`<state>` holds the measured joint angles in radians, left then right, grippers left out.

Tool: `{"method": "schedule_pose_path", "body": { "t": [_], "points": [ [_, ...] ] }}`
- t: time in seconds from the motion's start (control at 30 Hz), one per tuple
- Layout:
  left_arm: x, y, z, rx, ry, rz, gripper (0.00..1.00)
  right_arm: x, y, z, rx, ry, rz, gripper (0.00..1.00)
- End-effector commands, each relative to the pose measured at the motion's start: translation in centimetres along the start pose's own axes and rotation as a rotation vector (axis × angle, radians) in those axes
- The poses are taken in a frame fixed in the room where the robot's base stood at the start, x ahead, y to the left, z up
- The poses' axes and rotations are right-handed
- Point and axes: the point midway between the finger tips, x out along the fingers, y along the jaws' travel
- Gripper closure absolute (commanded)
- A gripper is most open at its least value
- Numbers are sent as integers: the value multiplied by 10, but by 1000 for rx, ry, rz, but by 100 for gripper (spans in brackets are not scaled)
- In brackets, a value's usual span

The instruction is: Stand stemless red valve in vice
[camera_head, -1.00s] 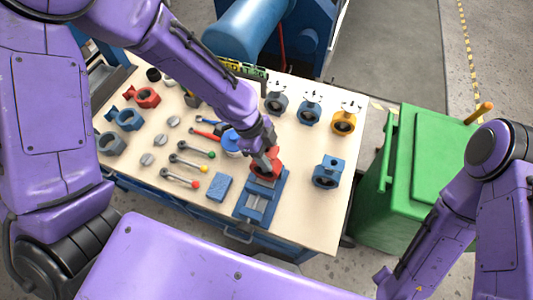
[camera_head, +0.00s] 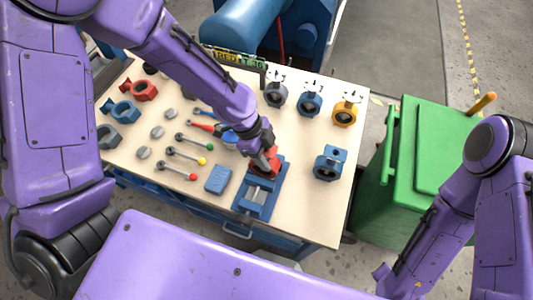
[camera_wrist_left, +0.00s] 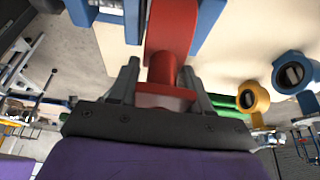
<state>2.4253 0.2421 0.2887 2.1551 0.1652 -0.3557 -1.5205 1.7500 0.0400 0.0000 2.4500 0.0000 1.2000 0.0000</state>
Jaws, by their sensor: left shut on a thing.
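My left gripper (camera_head: 265,156) is shut on a red valve (camera_head: 262,166) at the far end of the blue vice (camera_head: 252,206) on the bench. In the left wrist view the two fingers (camera_wrist_left: 160,82) close on the red valve's neck (camera_wrist_left: 162,68), and its ring (camera_wrist_left: 172,28) points away from the gripper. Blue vice parts (camera_wrist_left: 207,22) show on either side of the ring. I cannot tell whether the valve rests on the vice. My right gripper is not in view; only my right arm shows.
A blue block (camera_head: 218,180) lies left of the vice, with several ball-ended levers beyond. A blue valve (camera_head: 330,163) stands to the right. Grey, blue and orange valves (camera_head: 344,113) line the back. Another red valve (camera_head: 140,90) lies at left. A green bin (camera_head: 430,165) stands beside the bench.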

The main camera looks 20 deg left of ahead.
Motion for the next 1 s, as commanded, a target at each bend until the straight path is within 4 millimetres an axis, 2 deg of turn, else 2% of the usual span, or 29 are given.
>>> {"method": "schedule_pose_path", "body": {
  "t": [0.83, 0.87, 0.93, 1.0],
  "points": [
    [5, 4, 1, 0, 1, -3, 100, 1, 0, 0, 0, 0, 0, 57],
    [5, 4, 1, 0, 1, -3, 49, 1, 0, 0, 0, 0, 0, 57],
    [5, 4, 1, 0, 1, -3, 26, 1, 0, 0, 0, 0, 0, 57],
    [5, 5, 1, 0, 1, -2, 22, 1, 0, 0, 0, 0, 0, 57]
  ]
}}
